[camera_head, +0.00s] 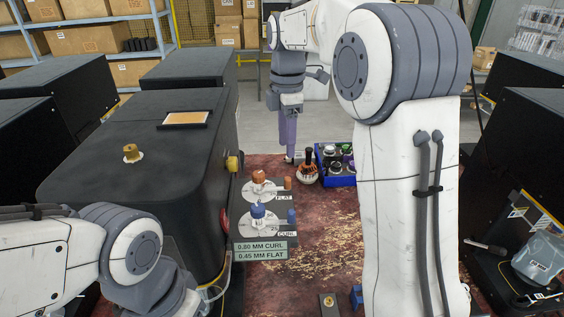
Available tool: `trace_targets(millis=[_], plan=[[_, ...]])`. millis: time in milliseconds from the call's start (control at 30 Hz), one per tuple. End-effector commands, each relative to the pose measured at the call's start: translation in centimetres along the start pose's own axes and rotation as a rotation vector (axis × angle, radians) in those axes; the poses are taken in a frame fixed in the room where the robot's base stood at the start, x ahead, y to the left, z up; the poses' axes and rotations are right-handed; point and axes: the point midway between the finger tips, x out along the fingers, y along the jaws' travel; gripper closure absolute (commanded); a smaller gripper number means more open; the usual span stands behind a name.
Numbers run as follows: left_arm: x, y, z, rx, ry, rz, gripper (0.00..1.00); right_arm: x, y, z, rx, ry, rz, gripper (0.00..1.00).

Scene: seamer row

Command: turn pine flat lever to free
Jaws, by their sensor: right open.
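The flat lever station has an orange-brown knob (259,177) on a round pale plate, with a small orange peg beside it and a FLAT label (284,198). Nearer me is a similar station with a blue knob (258,210) and a CURL label (287,234). Which way the flat lever points is too small to tell. My right gripper (291,158) points down beyond the flat station, apart from it, open, with nothing seen in it. My left arm comes in at the lower left; its gripper is not seen.
A sign (262,251) reads 0.80 MM CURL, 0.45 MM FLAT. A dark machine (150,150) stands left of the levers. A blue bin (338,178) with several round parts and a dark-handled round object (307,172) lie beyond. The red worn tabletop (325,235) is clear between levers and my right arm.

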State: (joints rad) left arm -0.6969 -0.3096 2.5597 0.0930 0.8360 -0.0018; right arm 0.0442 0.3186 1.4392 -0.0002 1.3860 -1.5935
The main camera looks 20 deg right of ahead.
Motion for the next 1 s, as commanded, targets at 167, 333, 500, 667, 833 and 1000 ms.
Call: trace_targets(millis=[167, 333, 500, 667, 833, 1000], plan=[[-0.4, 0.0, 0.0, 0.001, 0.0, 0.0, 0.5, 2.0, -0.1, 0.5, -0.002, 0.0, -0.005, 0.47], [-1.1, 0.1, 0.0, 0.002, 0.0, 0.0, 0.5, 5.2, -0.2, 0.6, 0.0, 0.0, -0.006, 0.47], [-1.8, 0.1, -0.1, 0.003, 0.0, 0.0, 0.5, 8.1, -0.1, 0.5, 0.0, 0.0, -0.004, 0.47], [-2.1, 0.2, -0.1, 0.004, 0.0, 0.0, 0.5, 9.7, -0.1, 0.4, -0.001, 0.0, -0.001, 0.47], [-2.2, 0.2, -0.1, 0.004, 0.0, 0.0, 0.5, 10.2, 0.0, 0.3, -0.003, 0.0, 0.003, 0.47], [-2.1, 0.2, -0.1, 0.004, 0.0, 0.0, 0.5, 10.2, 0.0, 0.3, -0.003, 0.0, 0.003, 0.47]])
